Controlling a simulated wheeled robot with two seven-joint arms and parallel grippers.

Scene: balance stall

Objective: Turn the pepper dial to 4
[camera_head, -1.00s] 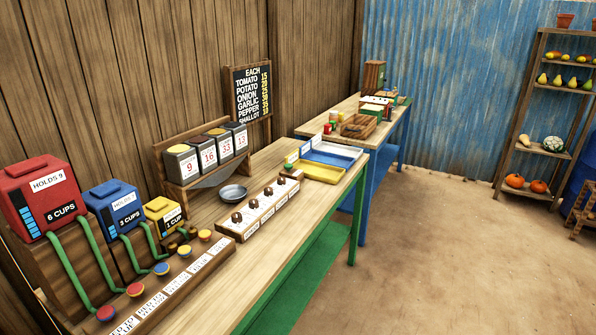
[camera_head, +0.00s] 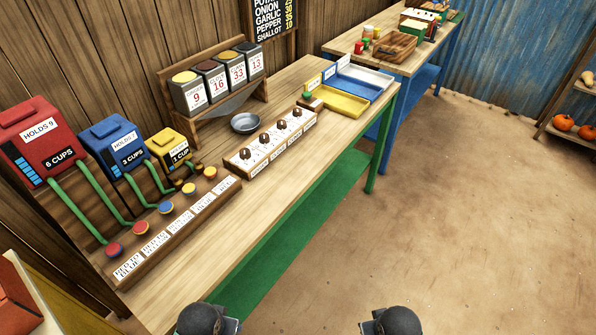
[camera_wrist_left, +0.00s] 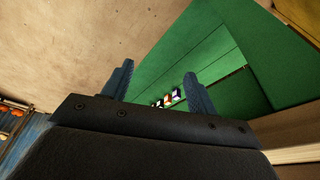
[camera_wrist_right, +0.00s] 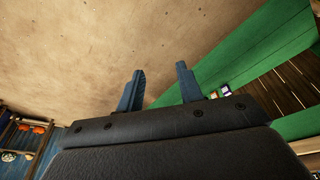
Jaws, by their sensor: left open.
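A white dial board (camera_head: 268,147) with a row of dark round dials (camera_head: 264,138) lies on the wooden counter in the head view. The small labels along its front are too blurred to tell which dial is pepper, and the settings cannot be read. My left gripper (camera_wrist_left: 157,78) is open and empty in its wrist view. My right gripper (camera_wrist_right: 160,78) is also open and empty. Both arms show at the bottom of the head view, in front of the counter and well apart from the dials.
Red (camera_head: 38,140), blue (camera_head: 116,145) and yellow (camera_head: 170,148) dispensers with a button board (camera_head: 180,225) stand left of the dials. Numbered canisters (camera_head: 215,85) and a metal bowl (camera_head: 245,123) are behind. Yellow (camera_head: 343,103) and blue (camera_head: 360,82) trays lie right. Open floor is in front.

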